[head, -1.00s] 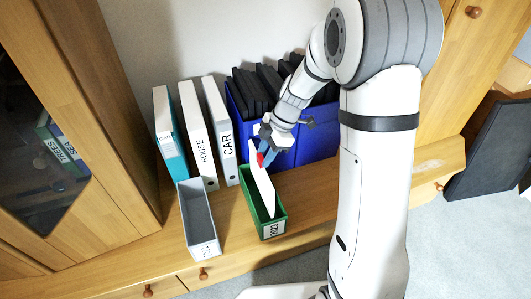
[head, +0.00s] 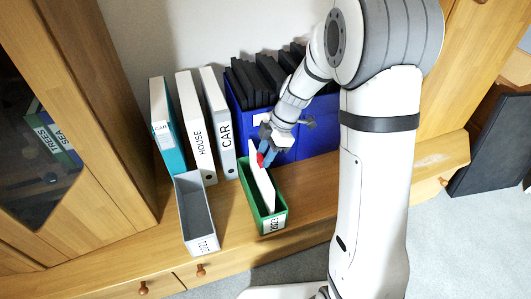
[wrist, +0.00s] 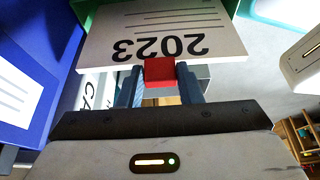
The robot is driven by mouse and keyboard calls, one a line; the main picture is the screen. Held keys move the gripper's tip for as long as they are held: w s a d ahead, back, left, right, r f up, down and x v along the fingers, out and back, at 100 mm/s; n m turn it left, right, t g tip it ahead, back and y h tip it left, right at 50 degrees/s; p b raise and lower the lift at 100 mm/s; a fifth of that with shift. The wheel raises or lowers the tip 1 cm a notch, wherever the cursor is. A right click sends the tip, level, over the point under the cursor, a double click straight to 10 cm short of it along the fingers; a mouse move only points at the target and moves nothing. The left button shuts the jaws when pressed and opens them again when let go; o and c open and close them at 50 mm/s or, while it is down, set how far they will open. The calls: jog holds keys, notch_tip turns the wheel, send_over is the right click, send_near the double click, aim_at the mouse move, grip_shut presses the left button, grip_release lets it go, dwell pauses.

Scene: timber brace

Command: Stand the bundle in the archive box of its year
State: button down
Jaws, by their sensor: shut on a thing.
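The bundle (head: 261,188) is a white paper stack with a red clip (wrist: 160,72) on its edge. In the wrist view the bundle (wrist: 170,30) reads "2023", upside down. My gripper (head: 265,157) is shut on the clip, with one blue finger on each side in the wrist view (wrist: 159,80). The bundle stands on edge, slightly tilted, with its lower part inside the green archive box (head: 272,224), whose front label appears to read 2023. Whether it touches the box floor is hidden. A grey archive box (head: 203,243) stands empty to the left; its label is too small to read surely.
White binders HOUSE (head: 201,147) and CAR (head: 225,136) and a teal binder (head: 166,140) stand behind the boxes. Blue holders (head: 318,143) with dark folders stand behind my gripper. The wooden top (head: 330,190) is clear right of the green box. A glass-door cabinet (head: 50,150) is at left.

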notch_tip(320, 180, down, 6)
jog(key=b, duration=0.5)
jog(key=shift+r, duration=0.15)
dwell(0.6)
jog(key=shift+c, duration=2.3)
grip_release()
jog(key=shift+r+p, duration=2)
jog(key=shift+r, duration=2.05)
